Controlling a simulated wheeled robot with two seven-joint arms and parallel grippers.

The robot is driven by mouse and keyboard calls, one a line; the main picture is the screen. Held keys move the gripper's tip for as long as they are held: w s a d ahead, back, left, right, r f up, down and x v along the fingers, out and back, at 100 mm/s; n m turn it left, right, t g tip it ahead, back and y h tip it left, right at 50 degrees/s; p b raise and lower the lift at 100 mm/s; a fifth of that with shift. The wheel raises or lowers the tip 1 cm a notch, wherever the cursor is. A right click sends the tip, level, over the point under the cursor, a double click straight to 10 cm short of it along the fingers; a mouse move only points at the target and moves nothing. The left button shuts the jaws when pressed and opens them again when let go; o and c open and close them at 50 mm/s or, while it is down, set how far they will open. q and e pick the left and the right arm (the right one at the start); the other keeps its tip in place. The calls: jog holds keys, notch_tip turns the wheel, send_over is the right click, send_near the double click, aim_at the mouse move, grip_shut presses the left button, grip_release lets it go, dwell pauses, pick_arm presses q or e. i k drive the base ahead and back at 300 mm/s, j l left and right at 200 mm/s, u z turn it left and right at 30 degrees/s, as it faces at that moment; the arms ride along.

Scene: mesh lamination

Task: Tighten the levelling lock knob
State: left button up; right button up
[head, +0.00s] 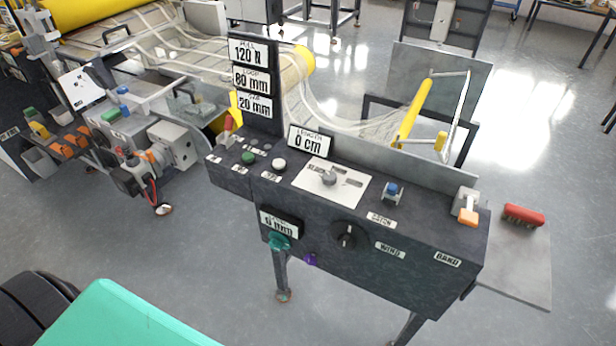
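On the front of the dark control console (400,270), a teal knob (280,242) sits just under a small display (281,223) that reads about 0 or 6 mm. A small purple knob (310,258) is to its right and slightly lower. Neither is labelled legibly, so I cannot tell which is the levelling lock knob, or whether either is tight. Neither of my grippers is in view, and nothing touches the knobs.
A black rotary knob (348,236) is right of the purple one. Console legs (281,272) stand below. A red brush (523,215) lies on a side plate (515,265) at the right. Floor in front of the console is clear.

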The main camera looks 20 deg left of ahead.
aim_at(311, 260)
jog(key=k+u, duration=0.2)
jog(key=u, duration=0.25)
jog(key=k+j+u, duration=0.1)
jog(key=u, duration=0.3)
jog(key=k, duration=0.1)
